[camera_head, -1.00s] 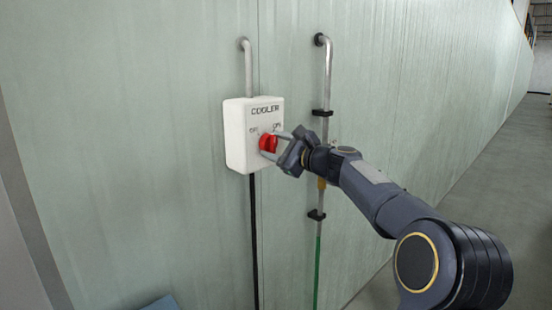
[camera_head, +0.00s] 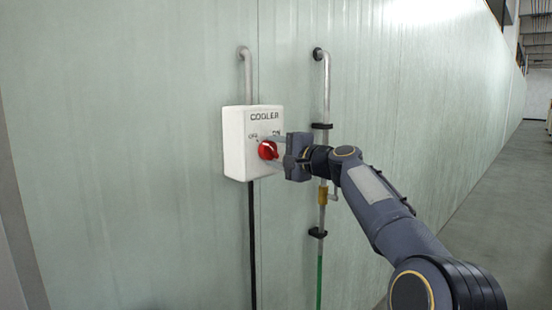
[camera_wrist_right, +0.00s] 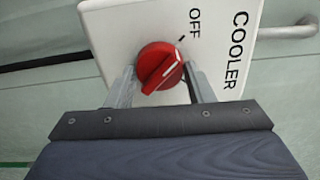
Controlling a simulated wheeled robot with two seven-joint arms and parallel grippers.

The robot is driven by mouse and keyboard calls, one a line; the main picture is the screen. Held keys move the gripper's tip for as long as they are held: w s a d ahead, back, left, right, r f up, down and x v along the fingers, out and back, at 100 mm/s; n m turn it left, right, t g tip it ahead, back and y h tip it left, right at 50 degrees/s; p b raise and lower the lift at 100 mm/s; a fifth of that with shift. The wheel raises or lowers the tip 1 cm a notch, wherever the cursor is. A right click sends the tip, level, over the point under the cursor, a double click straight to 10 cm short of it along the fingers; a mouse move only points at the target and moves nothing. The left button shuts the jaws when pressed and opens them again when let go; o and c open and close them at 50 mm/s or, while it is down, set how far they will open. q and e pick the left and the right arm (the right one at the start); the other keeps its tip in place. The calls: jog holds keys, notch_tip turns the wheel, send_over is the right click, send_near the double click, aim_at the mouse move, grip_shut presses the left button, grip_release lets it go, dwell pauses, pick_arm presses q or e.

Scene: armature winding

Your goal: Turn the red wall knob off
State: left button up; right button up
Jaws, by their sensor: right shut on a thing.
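The red knob (camera_head: 267,150) is on the front of a white wall box (camera_head: 236,150) labelled COOLER, with OFF at upper left and ON at upper right. My right gripper (camera_head: 271,150) reaches it from the right, its fingers around the knob. In the right wrist view the red knob (camera_wrist_right: 160,67) sits between the two fingers of my right gripper (camera_wrist_right: 162,80), which is shut on it. The knob's white line points roughly towards the OFF side, not clearly in line with the tick by OFF. The ON label is hidden there. My left gripper is not in view.
A grey pipe (camera_head: 246,75) enters the box from above, and a black cable (camera_head: 252,245) hangs below it. Another pipe (camera_head: 326,90) with black clamps and a yellow fitting (camera_head: 322,195) runs close behind my right gripper. Open floor (camera_head: 490,210) lies at the right.

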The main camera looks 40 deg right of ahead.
jog(key=shift+n, duration=0.3)
jog(key=o, duration=1)
jog(key=shift+c, duration=0.2)
jog(key=s+b, duration=0.2)
jog(key=s, duration=0.5)
jog(key=shift+s+d, duration=0.3)
jog(key=shift+s, duration=0.1)
